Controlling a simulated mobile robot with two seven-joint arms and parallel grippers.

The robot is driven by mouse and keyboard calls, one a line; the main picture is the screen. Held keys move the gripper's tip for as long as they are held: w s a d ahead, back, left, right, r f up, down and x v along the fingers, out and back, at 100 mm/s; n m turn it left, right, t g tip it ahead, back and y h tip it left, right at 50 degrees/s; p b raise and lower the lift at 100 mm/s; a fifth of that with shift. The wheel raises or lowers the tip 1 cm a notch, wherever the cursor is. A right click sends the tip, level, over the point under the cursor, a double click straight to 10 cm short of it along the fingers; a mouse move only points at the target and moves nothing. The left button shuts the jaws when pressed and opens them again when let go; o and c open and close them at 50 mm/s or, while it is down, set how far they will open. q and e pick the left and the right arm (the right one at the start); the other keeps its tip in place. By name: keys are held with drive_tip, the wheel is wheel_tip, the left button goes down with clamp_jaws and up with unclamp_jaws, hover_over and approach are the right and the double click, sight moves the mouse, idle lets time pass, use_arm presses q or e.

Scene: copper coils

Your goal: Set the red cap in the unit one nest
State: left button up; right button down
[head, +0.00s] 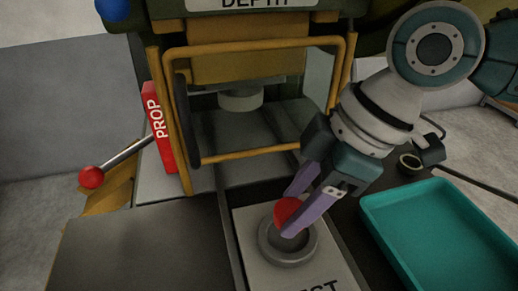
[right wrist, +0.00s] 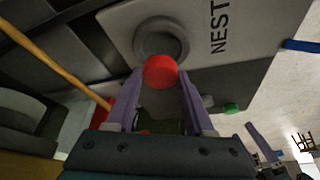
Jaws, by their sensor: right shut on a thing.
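The red cap (head: 286,210) is between the purple fingers of my right gripper (head: 293,211), which is shut on it. In the right wrist view the cap (right wrist: 160,71) sits between the fingertips (right wrist: 160,80), overlapping the near edge of the grey ring of the nest (right wrist: 161,34). In the head view the round nest (head: 290,254) is a grey ring on a pale plate (head: 258,220), partly lettered "EST". The cap appears at or just above the ring; I cannot tell whether it touches. My left gripper is not in view.
A teal tray (head: 375,204) stands on the right of the dark bench. A press with a yellow guard frame (head: 259,155) rises behind the nest. A red-knobbed lever (head: 91,177) and red "PROP" block (head: 160,128) are at left. The front-left bench top is clear.

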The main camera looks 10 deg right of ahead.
use_arm(q)
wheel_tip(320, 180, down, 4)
drive_tip(key=b, duration=0.3)
use_arm(e)
wheel_tip(320, 180, down, 3)
drive_tip(key=shift+f, duration=0.2)
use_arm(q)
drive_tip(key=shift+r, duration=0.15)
use_arm(e)
drive_tip(key=shift+r, duration=0.1)
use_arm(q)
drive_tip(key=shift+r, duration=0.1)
use_arm(e)
drive_tip(key=shift+f, duration=0.3)
drive_tip(key=shift+c, duration=1.4)
unclamp_jaws()
